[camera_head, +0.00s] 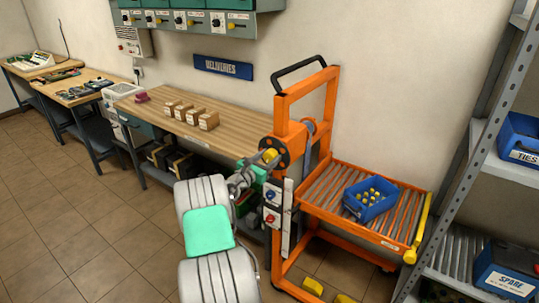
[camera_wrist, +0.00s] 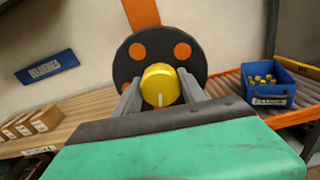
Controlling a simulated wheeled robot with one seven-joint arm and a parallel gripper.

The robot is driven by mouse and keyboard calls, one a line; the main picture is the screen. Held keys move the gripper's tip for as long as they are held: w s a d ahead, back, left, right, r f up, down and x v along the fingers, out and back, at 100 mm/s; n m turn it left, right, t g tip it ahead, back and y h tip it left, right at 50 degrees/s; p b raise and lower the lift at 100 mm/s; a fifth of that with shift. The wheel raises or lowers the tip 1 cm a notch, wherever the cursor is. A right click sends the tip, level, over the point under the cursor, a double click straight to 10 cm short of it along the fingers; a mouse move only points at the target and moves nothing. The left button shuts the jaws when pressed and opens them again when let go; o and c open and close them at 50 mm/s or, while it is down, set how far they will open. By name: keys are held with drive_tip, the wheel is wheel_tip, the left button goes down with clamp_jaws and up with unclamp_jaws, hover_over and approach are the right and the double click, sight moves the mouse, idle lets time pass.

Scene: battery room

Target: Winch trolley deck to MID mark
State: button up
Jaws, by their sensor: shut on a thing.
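The orange winch trolley (camera_head: 285,110) stands right of the wooden bench. Its roller deck (camera_head: 334,206) holds a blue bin (camera_head: 381,212) with several yellow-topped items; the bin also shows in the wrist view (camera_wrist: 277,94). The dark winch disc (camera_wrist: 133,58) with orange spots carries a yellow knob (camera_wrist: 160,86). My gripper (camera_head: 262,161) is shut on this knob, one finger on each side in the wrist view. A panel with a blue and a red knob (camera_head: 270,219) is on the trolley's near post. I cannot make out a MID mark.
The wooden bench (camera_head: 240,121) with several small cartons (camera_head: 208,121) runs left behind my arm. A metal shelf rack (camera_head: 484,130) with blue bins stands close at the right. Tiled floor (camera_head: 75,200) is free at the left.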

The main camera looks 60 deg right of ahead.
sight(267, 159)
drive_tip(key=shift+n+p, duration=0.6)
drive_tip(key=shift+n, duration=1.1)
drive_tip(key=o, duration=1.4)
drive_tip(key=a+b, duration=0.1)
drive_tip(key=a, duration=0.2)
drive_tip(key=w+a, duration=0.1)
drive_tip(key=a, duration=0.3)
drive_tip(key=shift+w+f+b, duration=0.1)
drive_tip(key=shift+w+b, duration=0.05)
drive_tip(key=shift+b, duration=0.25)
drive_tip(key=shift+a, duration=0.4)
